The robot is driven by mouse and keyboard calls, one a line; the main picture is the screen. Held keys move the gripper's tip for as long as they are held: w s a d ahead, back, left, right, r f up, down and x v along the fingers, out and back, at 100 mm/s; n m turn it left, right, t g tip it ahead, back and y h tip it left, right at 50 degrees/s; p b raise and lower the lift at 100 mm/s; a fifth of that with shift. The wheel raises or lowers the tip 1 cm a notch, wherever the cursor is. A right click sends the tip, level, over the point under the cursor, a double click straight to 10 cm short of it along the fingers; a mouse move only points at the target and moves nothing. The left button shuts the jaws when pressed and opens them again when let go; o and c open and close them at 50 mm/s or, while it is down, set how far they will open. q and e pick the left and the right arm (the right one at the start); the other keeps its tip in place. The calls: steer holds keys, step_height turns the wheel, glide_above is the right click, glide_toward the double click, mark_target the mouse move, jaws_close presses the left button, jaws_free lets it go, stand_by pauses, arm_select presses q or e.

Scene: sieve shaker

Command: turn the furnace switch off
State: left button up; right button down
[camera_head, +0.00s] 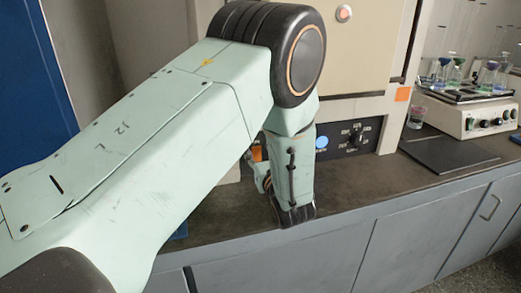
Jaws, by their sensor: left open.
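The furnace (365,50) is a beige box on the dark counter. Its lower front has a black control panel (370,135) with a round dark knob (355,138) amid white markings. A round blue spot (321,142) is left of the knob. I cannot tell the switch's setting. My left arm crosses the view and bends down in front of the furnace's left part. My left gripper (262,175) is open, left of the panel and apart from the knob; it is mostly hidden behind my forearm, and its fingertips are not clear. My right gripper is not in view.
Right of the furnace are a glass beaker (416,117), a dark flat plate (448,152) and a white shaker (470,112) with several coloured flasks. Grey cabinets (400,235) run below the counter (360,180).

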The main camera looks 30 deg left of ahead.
arm_select(q)
steer(key=shift+a+f, duration=0.15)
steer(key=shift+c, duration=0.8)
steer(key=c, duration=0.5)
jaws_close()
